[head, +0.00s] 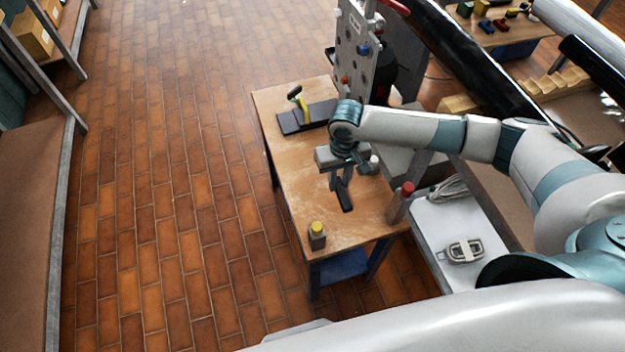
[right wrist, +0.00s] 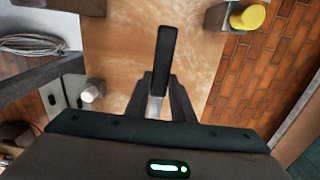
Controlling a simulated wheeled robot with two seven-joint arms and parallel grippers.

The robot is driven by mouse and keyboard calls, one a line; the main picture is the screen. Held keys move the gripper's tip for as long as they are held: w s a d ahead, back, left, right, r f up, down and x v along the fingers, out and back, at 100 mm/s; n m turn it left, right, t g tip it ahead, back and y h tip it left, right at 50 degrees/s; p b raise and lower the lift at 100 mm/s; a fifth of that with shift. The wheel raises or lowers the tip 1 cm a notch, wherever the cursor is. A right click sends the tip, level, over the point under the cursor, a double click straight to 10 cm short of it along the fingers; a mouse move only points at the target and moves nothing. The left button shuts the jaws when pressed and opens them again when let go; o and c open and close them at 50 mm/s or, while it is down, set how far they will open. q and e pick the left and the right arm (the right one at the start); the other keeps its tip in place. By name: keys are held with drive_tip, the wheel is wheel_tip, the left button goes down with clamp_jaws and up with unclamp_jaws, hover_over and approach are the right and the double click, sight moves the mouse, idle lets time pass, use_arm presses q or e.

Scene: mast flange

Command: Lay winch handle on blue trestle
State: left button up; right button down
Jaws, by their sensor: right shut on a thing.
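My right gripper (head: 345,187) points down over the wooden top of a table with blue legs and shelf, which I take for the blue trestle (head: 345,228). It is shut on a dark bar with a black grip and a silvery part, which looks like the winch handle (head: 345,198). In the right wrist view, the handle (right wrist: 165,58) sticks out forward from between the fingertips (right wrist: 160,98), over the wooden top (right wrist: 120,50). I cannot tell whether it touches the wood. My left gripper is not in view.
A red-capped bottle (head: 400,200) stands at the right edge. A grey panel (head: 354,50) rises behind.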

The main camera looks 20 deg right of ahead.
drive_tip(key=w+a+f, duration=0.2)
drive_tip(key=w+a+f+p, duration=0.1)
drive_tip(key=w+a+f, duration=0.1)
drive_tip(key=w+a, duration=0.1)
drive_tip(key=shift+w+a+f, duration=0.2)
drive_tip(key=shift+a+f, duration=0.05)
wheel_tip(320, 180, down, 2)
drive_tip(key=shift+p, duration=0.5)
drive_tip(key=shift+f+p, duration=0.65)
drive_tip(key=shift+f, duration=0.15)
drive_tip(key=shift+f, duration=0.2)
drive_tip(key=c, duration=1.5)
unclamp_jaws()
drive_tip(key=shift+c, duration=0.2)
